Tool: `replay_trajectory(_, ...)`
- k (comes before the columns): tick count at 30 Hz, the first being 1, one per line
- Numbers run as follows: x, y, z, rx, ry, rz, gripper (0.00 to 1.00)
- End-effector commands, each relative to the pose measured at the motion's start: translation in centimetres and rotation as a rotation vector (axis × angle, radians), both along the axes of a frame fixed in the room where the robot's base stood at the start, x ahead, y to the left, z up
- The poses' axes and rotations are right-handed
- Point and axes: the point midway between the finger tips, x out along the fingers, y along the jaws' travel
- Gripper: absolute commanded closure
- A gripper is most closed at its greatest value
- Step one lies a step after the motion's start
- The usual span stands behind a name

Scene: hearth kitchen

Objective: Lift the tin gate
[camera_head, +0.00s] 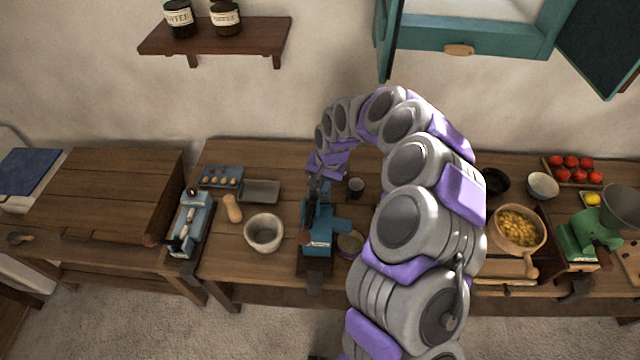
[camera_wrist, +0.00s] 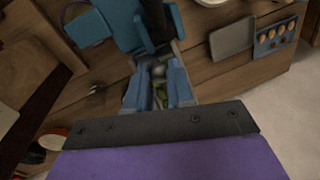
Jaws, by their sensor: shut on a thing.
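A blue machine (camera_head: 318,232) stands upright on the wooden table near the front edge, left of my arm. It also shows at the top of the wrist view (camera_wrist: 122,22), with a dark upright bar beside it. My gripper (camera_head: 316,186) is at the top of this machine. In the wrist view its two blue fingers (camera_wrist: 160,84) are shut around a small grey knob-like part (camera_wrist: 158,71) at the machine. Something greenish shows between the fingers. I cannot tell clearly which part is the tin gate, as my fingers and arm hide some of it.
A pale bowl (camera_head: 263,233), a wooden shaker (camera_head: 233,208), a grey tray (camera_head: 259,191) and a second blue device (camera_head: 188,226) stand to the left. A dark cup (camera_head: 356,187) is just right. A pot of yellow food (camera_head: 517,229) and a green grinder (camera_head: 584,241) are farther right.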

Motion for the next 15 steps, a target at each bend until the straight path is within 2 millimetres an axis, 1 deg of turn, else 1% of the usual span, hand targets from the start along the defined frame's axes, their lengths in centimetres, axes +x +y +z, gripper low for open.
replay_trajectory(6, -0.1, 0.1, 0.1, 0.000, 0.004, 0.002, 1.00)
replay_trajectory(12, -0.1, 0.0, 1.7, -0.002, 0.002, 0.001, 1.00)
replay_trajectory(15, -0.2, 0.0, 2.3, 0.000, 0.003, 0.001, 1.00)
